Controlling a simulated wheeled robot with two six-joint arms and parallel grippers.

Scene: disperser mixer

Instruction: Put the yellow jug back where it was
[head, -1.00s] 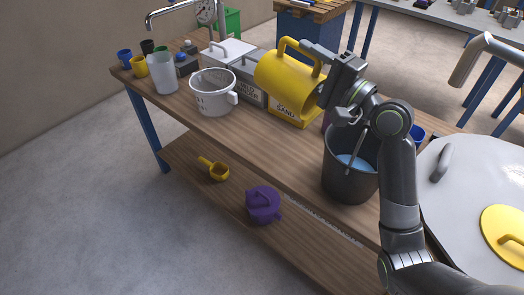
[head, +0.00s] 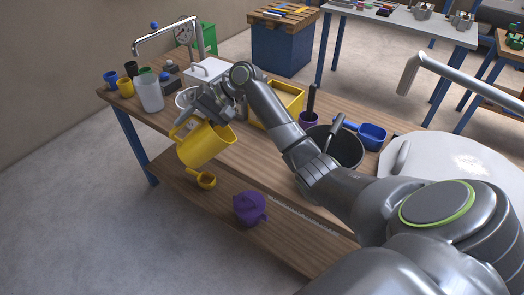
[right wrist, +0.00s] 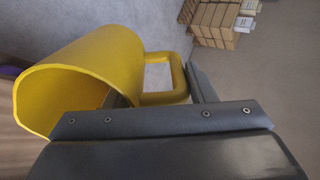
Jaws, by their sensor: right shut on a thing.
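The yellow jug (head: 203,145) hangs tilted at the front edge of the wooden bench in the head view, left of the yellow sand box. My right gripper (head: 212,103) is shut on it and holds it from above. In the right wrist view, the jug's wide open mouth (right wrist: 75,85) faces lower left, and its loop handle (right wrist: 165,97) lies between my right fingers (right wrist: 160,90). My left gripper is not in view.
A yellow box (head: 284,101) stands behind my right arm. A dark bucket (head: 347,150), blue scoop (head: 372,135), clear beaker (head: 149,93) and partly hidden white jug (head: 184,97) stand on the bench (head: 245,150). A purple jug (head: 249,208) and yellow ladle (head: 206,181) are on the lower shelf.

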